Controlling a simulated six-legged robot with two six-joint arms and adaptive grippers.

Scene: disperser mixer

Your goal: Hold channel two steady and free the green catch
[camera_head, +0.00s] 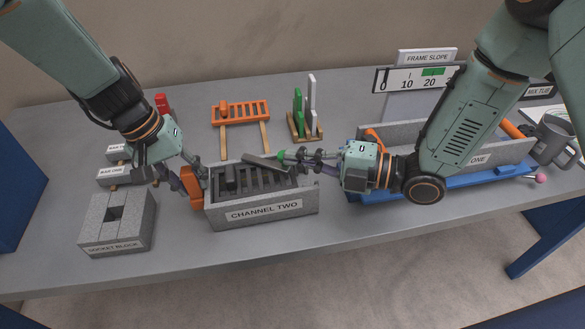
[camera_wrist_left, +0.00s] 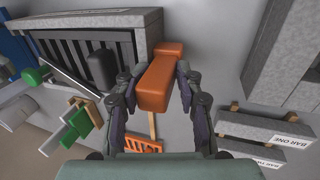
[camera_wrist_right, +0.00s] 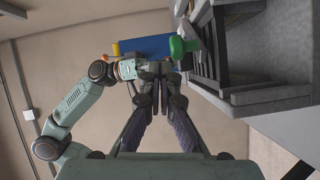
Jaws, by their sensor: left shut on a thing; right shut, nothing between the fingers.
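Channel two (camera_head: 262,211) is a grey stone-like box with dark slats, near the table's front; it also shows in the left wrist view (camera_wrist_left: 122,22). An orange block-shaped handle (camera_head: 191,190) is at its left end. My left gripper (camera_head: 188,173) is shut on this handle, which sits between its fingers in the left wrist view (camera_wrist_left: 155,85). The green catch (camera_head: 281,155) is a knob by a dark bar over the channel's right end. My right gripper (camera_head: 300,157) is shut and empty just right of it. In the right wrist view the catch (camera_wrist_right: 180,46) is beyond the fingertips; contact is unclear.
A socket block (camera_head: 118,222) stands at left, with labelled bars (camera_head: 114,173) behind it. An orange rack (camera_head: 240,113) and a small stand with a green upright (camera_head: 298,112) are behind the channel. Channel one (camera_head: 497,154) and a grey mug (camera_head: 549,139) are at right.

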